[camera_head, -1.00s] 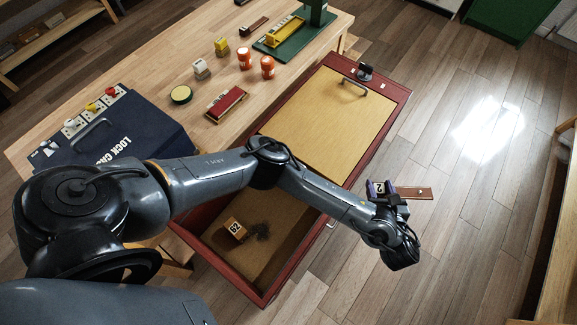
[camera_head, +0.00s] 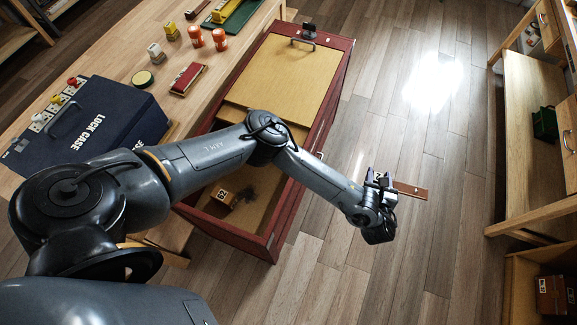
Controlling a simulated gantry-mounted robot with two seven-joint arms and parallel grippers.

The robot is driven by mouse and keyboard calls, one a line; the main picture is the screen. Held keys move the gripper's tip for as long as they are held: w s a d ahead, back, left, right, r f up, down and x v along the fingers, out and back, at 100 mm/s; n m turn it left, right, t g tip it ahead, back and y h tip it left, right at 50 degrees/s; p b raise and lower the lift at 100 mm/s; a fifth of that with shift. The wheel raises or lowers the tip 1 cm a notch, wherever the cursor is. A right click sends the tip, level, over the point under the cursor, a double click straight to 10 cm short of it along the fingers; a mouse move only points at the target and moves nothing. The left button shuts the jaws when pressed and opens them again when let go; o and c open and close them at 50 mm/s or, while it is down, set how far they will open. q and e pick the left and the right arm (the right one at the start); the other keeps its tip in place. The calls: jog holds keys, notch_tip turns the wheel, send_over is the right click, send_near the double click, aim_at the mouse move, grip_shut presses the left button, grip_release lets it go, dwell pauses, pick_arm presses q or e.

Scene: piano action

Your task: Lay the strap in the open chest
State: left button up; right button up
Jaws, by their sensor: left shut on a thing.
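My left gripper (camera_head: 380,180) is shut on the strap (camera_head: 411,190), a flat brown strip that sticks out to the right of the fingers. It holds the strap over the floor, to the right of the chest and apart from it. The red chest (camera_head: 240,243) has a tan inner panel (camera_head: 277,80) over its far part, and its near part is open. Inside the open part a small orange-brown box (camera_head: 222,197) with a label and a dark item lie on the bottom. My left arm crosses over the chest and hides part of its opening. My right gripper is not in view.
The wooden table (camera_head: 122,56) on the left bears a dark blue lock case (camera_head: 97,128), orange cups (camera_head: 207,40) and a red block (camera_head: 188,78). A wooden shelf unit (camera_head: 530,125) stands at the right. The floor between chest and shelf is clear.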

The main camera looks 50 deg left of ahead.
pick_arm(q)
jog(key=a+f+m+t+h+b, duration=0.3)
jog(key=a+f+m+h+b, duration=0.45)
jog(key=f, duration=0.45)
jog(key=s+a+r+m+g+h+b, duration=0.6)
jog(key=s+a+r+m+h+b, duration=0.35)
jog(key=s+a+m+h, duration=0.3)
jog(key=m+g+h+b, duration=0.1)
jog(key=m+g+b, duration=0.4)
jog(key=b, duration=1.9)
send_over(273, 189)
notch_tip(273, 189, down, 31)
jog(key=n, duration=0.1)
jog(key=shift+g+h, duration=0.3)
notch_tip(273, 189, down, 6)
jog(key=b, duration=0.3)
jog(key=shift+b, duration=0.4)
notch_tip(273, 189, down, 4)
jog(key=shift+r+b, duration=0.25)
jog(key=shift+b, duration=0.9)
